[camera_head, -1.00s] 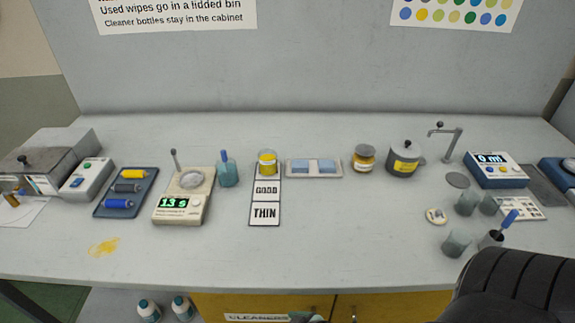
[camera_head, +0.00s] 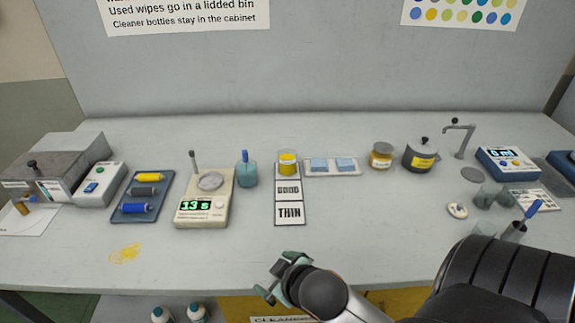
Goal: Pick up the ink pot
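A grey pot (camera_head: 421,157) with a knobbed lid and a yellow label stands upright at the back right of the bench. Left of it is a small jar (camera_head: 381,157) of yellow-orange ink with a grey lid. A clear cup of yellow (camera_head: 287,164) stands at the top of a card marked THIN. I cannot tell for sure which is the ink pot. My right gripper (camera_head: 273,279) is at the bench's front edge, low in the picture, with its fingers apart and nothing between them. It is well away from all these vessels. My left gripper is out of view.
A timer scale (camera_head: 205,200), a blue cup with brush (camera_head: 246,173) and a tray of rollers (camera_head: 141,198) stand to the left. Clear cups (camera_head: 485,198) and a spout (camera_head: 461,137) are to the right. A yellow smear (camera_head: 126,254) marks the bench. The front middle is clear.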

